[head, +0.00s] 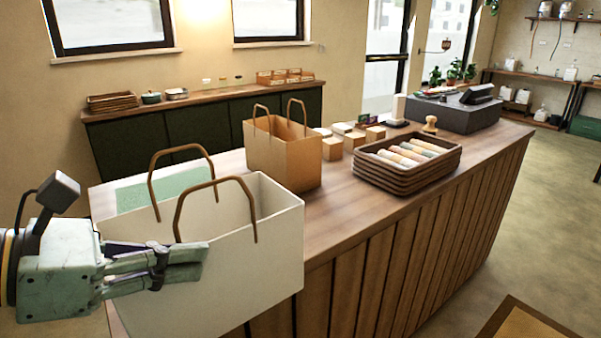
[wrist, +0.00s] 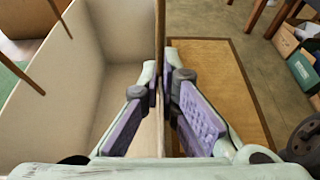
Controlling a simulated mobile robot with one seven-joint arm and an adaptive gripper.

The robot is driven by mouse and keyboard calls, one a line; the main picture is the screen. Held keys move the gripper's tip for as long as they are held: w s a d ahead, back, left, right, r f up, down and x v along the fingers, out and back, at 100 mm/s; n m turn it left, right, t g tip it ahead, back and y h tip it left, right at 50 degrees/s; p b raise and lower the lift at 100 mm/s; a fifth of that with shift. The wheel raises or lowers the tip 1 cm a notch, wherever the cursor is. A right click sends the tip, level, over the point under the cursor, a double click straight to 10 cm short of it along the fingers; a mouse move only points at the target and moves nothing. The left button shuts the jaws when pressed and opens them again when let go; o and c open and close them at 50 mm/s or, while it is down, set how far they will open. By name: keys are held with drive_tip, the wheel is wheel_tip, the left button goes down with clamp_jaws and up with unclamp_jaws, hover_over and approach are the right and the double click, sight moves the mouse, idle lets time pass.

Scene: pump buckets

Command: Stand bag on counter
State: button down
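A large open white paper bag (head: 225,265) with two brown handles is at the left front in the head view, upright. It covers the near left end of the wooden counter (head: 335,215). Its lower right corner overlaps the counter's front face, and I cannot tell whether its base touches anything. My gripper (head: 185,262) is at the bag's near side. In the wrist view my gripper (wrist: 160,88) has one finger inside the bag (wrist: 75,90) and one outside, with the bag's wall pinched between the tips.
A brown paper bag (head: 283,155) stands on the counter behind the white one. Small boxes (head: 354,139), a stacked tray of rolls (head: 408,165) and a dark register (head: 456,110) stand farther right. A green mat (head: 130,197) lies at the counter's left end.

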sight(170, 221)
drive_tip(key=w+a+p, duration=0.1)
drive_tip(key=w+a, duration=0.1)
drive_tip(key=w, duration=0.2)
drive_tip(key=w+a+p, duration=0.1)
drive_tip(key=w+a, duration=0.1)
drive_tip(key=w, duration=0.3)
drive_tip(key=w+a+f+p, duration=0.1)
drive_tip(key=w+a, duration=0.1)
drive_tip(key=w, duration=0.3)
drive_tip(key=shift+a+f, duration=0.1)
drive_tip(key=shift+a, duration=0.25)
drive_tip(key=shift+w+a+f+p, duration=0.1)
drive_tip(key=shift+w+f+p, duration=0.05)
drive_tip(key=shift+w+p, duration=0.15)
drive_tip(key=shift+f, duration=0.25)
drive_tip(key=shift+s+f+p, duration=0.1)
drive_tip(key=shift+f+p, duration=0.4)
drive_tip(key=shift+f, duration=1)
drive_tip(key=shift+f, duration=0.15)
drive_tip(key=c, duration=1.8)
unclamp_jaws()
